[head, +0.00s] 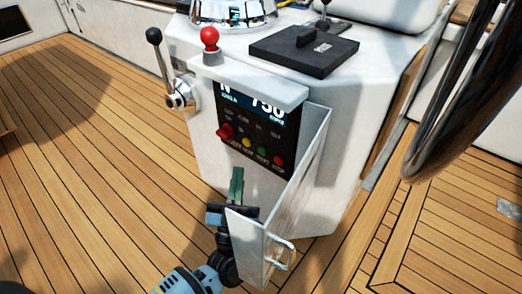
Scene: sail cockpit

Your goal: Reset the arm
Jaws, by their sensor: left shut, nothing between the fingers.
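My left gripper (236,188) is in front of the white console (325,205), below its control panel (256,122), with its narrow fingers together and nothing between them. My left arm comes up from the bottom edge. The panel has a dark display and a row of coloured buttons, with a larger red knob (225,131) at its left. The panel's white door (300,190) stands open on the right, with a metal handle (281,255) on its outer face. The door's near edge is close to my left gripper; I cannot tell whether they touch. My right gripper is out of view.
A chrome lever with a black knob (154,36) is on the console's left side. A red-knobbed lever (210,40) and a black hatch plate (304,48) are on top. A dark wheel rim (455,90) crosses the right. Teak deck (90,150) is clear at left.

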